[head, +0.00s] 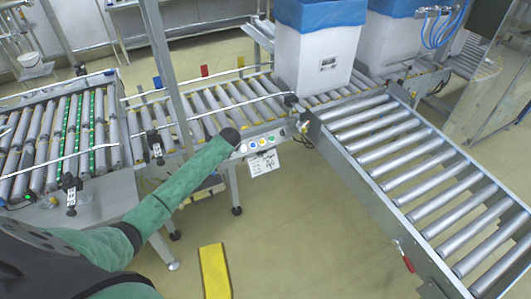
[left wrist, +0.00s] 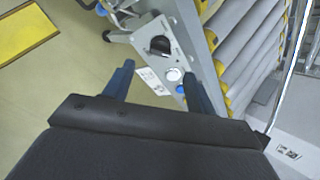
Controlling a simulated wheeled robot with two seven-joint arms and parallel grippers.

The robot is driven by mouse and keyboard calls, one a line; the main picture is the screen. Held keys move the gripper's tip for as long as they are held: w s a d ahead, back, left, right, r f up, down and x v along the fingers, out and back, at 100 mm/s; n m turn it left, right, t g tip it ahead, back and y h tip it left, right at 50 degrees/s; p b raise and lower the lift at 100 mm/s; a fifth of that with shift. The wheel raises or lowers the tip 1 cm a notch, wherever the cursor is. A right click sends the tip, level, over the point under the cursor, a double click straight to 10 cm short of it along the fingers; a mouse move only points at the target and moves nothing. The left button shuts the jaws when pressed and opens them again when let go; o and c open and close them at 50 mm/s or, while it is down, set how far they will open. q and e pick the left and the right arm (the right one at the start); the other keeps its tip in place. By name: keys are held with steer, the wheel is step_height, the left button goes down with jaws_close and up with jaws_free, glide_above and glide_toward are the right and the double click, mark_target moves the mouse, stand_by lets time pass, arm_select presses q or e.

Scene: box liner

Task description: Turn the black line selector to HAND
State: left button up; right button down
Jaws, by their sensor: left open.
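The black line selector (left wrist: 160,45) is a round dark knob on the grey control panel (left wrist: 186,25) in the left wrist view. Its markings and pointer are too small to read. A white button (left wrist: 173,74) and a blue button (left wrist: 181,89) sit below it. My left gripper (left wrist: 158,66) is open and empty, its two blue fingers apart, with the knob beyond the gap between the tips. In the head view the dark end of my left arm (head: 231,137) is in front of the panel and hides the knob; coloured buttons (head: 262,142) show to its right.
A white label (head: 264,165) hangs below the panel. Roller conveyors (head: 410,165) run behind and to the right. White boxes with blue liners (head: 316,60) stand on the rear line.

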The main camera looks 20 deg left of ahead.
arm_select(q)
steer(key=shift+p+x, duration=0.7)
steer(key=shift+x, duration=3.25)
arm_select(e)
step_height(320, 180, down, 6)
steer(key=s+d, duration=0.2)
steer(key=shift+r, duration=0.25)
arm_select(q)
steer(key=shift+d, duration=0.1)
steer(key=shift+c, duration=0.3)
steer(key=c, duration=0.9)
arm_select(e)
steer(key=shift+a+r, duration=0.1)
